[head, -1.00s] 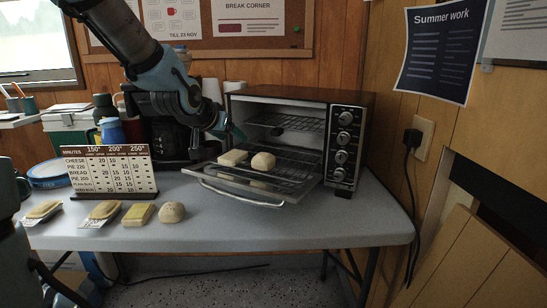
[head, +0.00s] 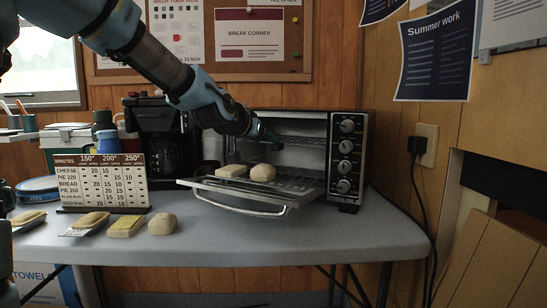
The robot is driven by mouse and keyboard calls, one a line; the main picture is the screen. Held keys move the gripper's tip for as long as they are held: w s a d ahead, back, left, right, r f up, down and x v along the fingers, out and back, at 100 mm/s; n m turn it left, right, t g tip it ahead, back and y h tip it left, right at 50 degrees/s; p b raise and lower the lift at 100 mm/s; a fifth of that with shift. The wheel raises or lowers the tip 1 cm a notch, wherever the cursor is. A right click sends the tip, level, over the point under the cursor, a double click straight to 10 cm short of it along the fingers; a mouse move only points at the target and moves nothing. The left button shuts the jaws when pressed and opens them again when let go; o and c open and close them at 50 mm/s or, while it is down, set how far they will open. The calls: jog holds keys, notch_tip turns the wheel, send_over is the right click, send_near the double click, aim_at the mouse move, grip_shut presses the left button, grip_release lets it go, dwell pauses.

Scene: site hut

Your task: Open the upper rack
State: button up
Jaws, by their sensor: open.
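The toaster oven (head: 347,125) stands on the table with its glass door (head: 245,203) folded down. The upper rack (head: 310,142) shows inside the oven cavity, partly hidden behind my gripper. A lower rack (head: 296,183) extends out over the door and carries a flat pale piece (head: 231,171) and a round bun (head: 262,172). My gripper (head: 271,137) is open, its teal fingers at the oven mouth at about upper-rack height, above the bun. I cannot tell whether the fingers touch the rack.
A bake-time chart (head: 103,181) stands left of the oven, with several food pieces and a loose bun (head: 162,223) in front of it. A coffee maker (head: 160,140) is behind. The right part of the table (head: 370,225) is clear.

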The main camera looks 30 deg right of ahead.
aim_at(291, 142)
jog(key=shift+w+d+f+b, duration=0.1)
jog(key=shift+d+f+b, duration=0.25)
jog(key=shift+b, duration=0.6)
jog(key=shift+w+d, duration=0.1)
jog(key=shift+d, duration=0.15)
jog(key=shift+b+x, duration=0.7)
jog(key=shift+x, duration=1.65)
jog(key=shift+r, duration=0.1)
grip_shut()
